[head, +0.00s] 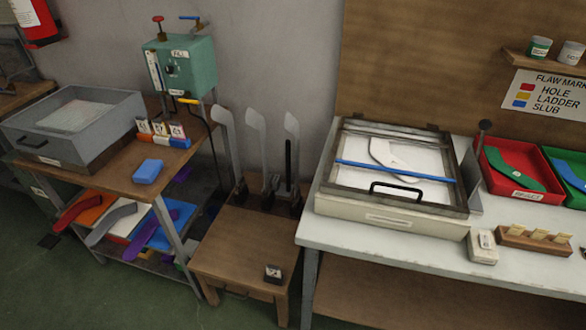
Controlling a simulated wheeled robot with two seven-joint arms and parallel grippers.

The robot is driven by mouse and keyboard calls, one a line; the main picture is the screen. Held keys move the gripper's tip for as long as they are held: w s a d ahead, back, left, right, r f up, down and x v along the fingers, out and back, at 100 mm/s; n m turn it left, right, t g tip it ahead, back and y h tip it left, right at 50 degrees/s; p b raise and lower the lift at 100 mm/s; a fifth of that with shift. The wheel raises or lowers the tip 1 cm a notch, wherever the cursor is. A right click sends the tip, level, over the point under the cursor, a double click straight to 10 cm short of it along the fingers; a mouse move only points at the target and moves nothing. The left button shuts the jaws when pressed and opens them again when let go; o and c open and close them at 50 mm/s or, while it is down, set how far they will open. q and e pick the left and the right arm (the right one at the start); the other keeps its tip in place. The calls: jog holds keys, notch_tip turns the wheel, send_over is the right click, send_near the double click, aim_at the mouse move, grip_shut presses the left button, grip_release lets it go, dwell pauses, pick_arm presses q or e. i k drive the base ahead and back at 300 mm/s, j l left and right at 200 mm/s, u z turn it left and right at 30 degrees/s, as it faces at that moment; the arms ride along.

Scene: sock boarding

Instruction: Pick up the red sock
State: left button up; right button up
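A red sock-shaped piece (72,212) lies on the lower shelf of the wooden-topped bench at the left. It is next to an orange piece (92,214), a grey sock (110,224) and a purple sock (147,232). The bench top partly overhangs this shelf, so the far ends of the pieces are hard to make out. Neither of my grippers is in the head view.
Three upright grey leg forms (256,145) stand on a low wooden table (235,245). A framed light box (390,216) sits on the white bench (345,240), beside a red tray (530,196) holding a green sock (518,166). Green floor shows at the front left.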

aim_at(75, 210)
jog(key=j+u, duration=0.1)
jog(key=u, duration=0.65)
jog(key=j+u, duration=0.15)
jog(key=u, duration=0.6)
jog(key=i+j+u, duration=0.1)
jog(key=i+j, duration=0.45)
jog(key=i, duration=0.15)
